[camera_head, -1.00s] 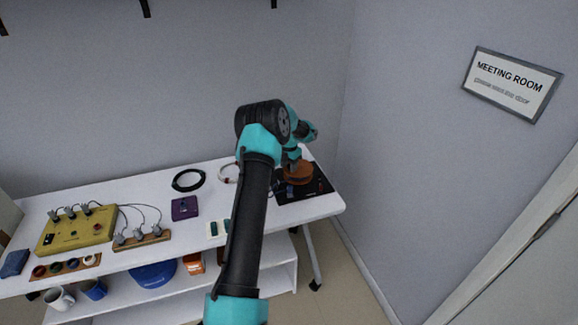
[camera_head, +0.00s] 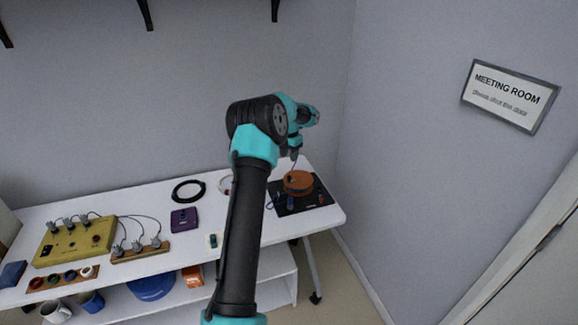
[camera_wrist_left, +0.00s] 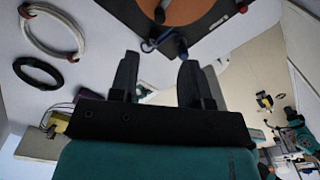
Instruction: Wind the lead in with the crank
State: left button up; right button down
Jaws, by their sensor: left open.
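An orange reel (camera_head: 298,183) sits on a black base (camera_head: 318,187) at the right end of the white table. A blue post (camera_head: 290,202) stands at the base's front; it and a thin blue lead (camera_wrist_left: 149,46) also show in the left wrist view, by the orange reel (camera_wrist_left: 188,8). I cannot clearly make out the crank. My left gripper (camera_head: 294,155) is above the reel, apart from it. In the left wrist view its fingers (camera_wrist_left: 156,75) are open with nothing between them. My right gripper is not in view.
A black cable coil (camera_head: 188,191), a purple box (camera_head: 184,219) and a yellow box (camera_head: 75,240) with plugs lie to the left on the table (camera_head: 140,200). A lower shelf (camera_head: 270,272) holds mugs and a blue bowl (camera_head: 152,287). A wall stands close on the right.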

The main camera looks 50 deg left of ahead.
pick_arm(q)
notch_tip(320, 180, up, 6)
jog(key=shift+m, duration=0.3)
dwell(0.3)
jog(key=n, duration=2.7)
jog(key=shift+f, duration=0.2)
jog(key=shift+f+n, duration=0.15)
jog(key=shift+n, duration=0.15)
